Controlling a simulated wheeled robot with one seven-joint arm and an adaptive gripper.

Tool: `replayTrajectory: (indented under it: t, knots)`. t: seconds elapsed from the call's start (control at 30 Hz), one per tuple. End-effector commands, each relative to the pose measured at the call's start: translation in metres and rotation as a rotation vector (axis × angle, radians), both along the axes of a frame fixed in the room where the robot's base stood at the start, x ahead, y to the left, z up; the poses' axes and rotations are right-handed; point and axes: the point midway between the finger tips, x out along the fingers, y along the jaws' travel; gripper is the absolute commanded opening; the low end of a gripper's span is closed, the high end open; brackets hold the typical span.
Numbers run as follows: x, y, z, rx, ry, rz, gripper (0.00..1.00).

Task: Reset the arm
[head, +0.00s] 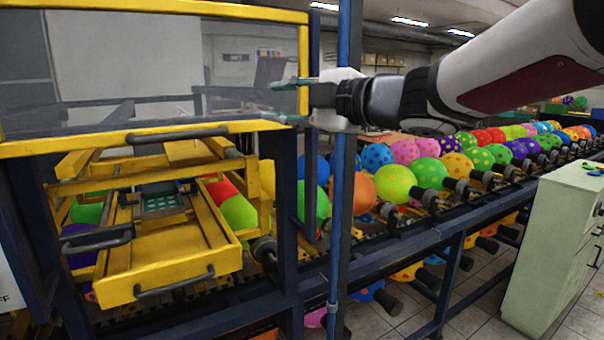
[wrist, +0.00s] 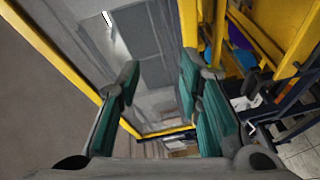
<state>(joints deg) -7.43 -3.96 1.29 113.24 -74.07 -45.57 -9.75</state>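My arm reaches in from the upper right in the head view. My gripper (head: 290,98) is in front of the right side of the yellow-framed clear panel (head: 262,62), near its right post. In the wrist view my gripper (wrist: 165,90) has its two green-padded fingers well apart, with nothing between them but the panel and frame beyond. Whether a finger touches the frame cannot be told.
Below the panel a yellow drawer-like tray (head: 165,262) with a dark handle sticks out of the machine. A blue vertical post (head: 340,200) stands close to my gripper. Rows of colourful balloons (head: 430,172) sit on the conveyor. A pale green cabinet (head: 550,245) stands at the right.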

Motion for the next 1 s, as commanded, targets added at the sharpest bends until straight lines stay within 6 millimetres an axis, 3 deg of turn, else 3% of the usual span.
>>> replayTrajectory:
  t: [0.13, 0.27, 0.4, 0.5, 0.63, 0.8, 0.9, 1.0]
  knots:
    - [0.009, -0.077, 0.01, 0.135, 0.116, -0.359, 0.33]
    - [-0.005, -0.147, -0.006, 0.261, 0.269, -0.652, 0.33]
    - [-0.045, -0.211, -0.047, 0.398, 0.479, -0.93, 0.33]
    - [-0.087, -0.243, -0.086, 0.491, 0.659, -1.103, 0.33]
    - [-0.153, -0.262, -0.142, 0.6, 0.92, -1.28, 0.33]
    - [-0.227, -0.255, -0.196, 0.682, 1.219, -1.407, 0.33]
    - [-0.254, -0.246, -0.213, 0.702, 1.335, -1.439, 0.33]
    - [-0.268, -0.241, -0.221, 0.712, 1.397, -1.452, 0.33]
